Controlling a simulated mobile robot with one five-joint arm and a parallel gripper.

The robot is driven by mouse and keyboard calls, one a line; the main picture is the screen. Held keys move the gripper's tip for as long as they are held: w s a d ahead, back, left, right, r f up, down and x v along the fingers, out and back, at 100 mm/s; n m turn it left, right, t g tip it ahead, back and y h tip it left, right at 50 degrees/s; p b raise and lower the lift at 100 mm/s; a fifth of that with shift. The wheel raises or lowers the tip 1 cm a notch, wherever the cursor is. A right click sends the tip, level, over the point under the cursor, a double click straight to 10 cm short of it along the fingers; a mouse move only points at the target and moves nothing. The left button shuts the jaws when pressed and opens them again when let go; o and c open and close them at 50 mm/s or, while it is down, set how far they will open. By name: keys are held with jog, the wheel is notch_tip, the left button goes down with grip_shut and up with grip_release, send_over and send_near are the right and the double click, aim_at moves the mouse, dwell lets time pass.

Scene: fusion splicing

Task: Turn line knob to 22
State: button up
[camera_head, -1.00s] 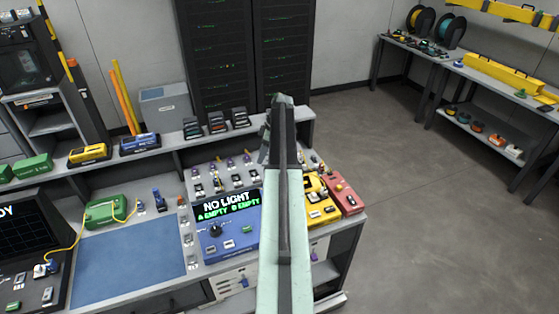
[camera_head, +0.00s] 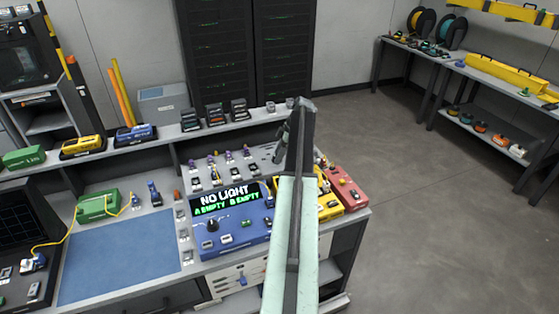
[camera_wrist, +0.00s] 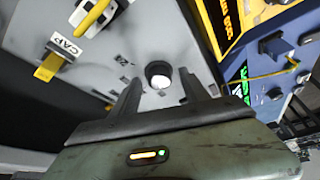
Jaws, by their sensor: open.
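A blue device (camera_head: 237,238) with a lit display (camera_head: 226,197) reading "NO LIGHT, A EMPTY, B EMPTY" stands on the bench. A black knob (camera_head: 212,225) sits on its front left; I cannot read its setting or tell whether it is the line knob. My arm crosses the head view just right of the device and partly hides the yellow box. In the wrist view my gripper (camera_wrist: 160,78) is open and empty, its fingers on either side of a dark round socket with a white centre (camera_wrist: 159,75) on a grey panel. The blue device (camera_wrist: 285,30) shows at the upper right there.
A yellow box (camera_head: 330,205) and a red box (camera_head: 347,187) stand right of the device. Small connectors line the panel behind it. A blue mat (camera_head: 130,255) lies clear to the left.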

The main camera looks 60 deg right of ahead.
grip_shut()
jog(key=shift+d, duration=0.15)
jog(key=shift+a+m, duration=0.2)
jog(key=shift+m, duration=0.1)
jog(key=shift+s+a+m+h, duration=0.15)
jog(key=shift+m+h, duration=0.35)
jog(key=shift+m, duration=0.4)
jog(key=shift+a+m+h, duration=0.1)
jog(key=shift+m+h, duration=0.9)
jog(key=shift+m, duration=1.6)
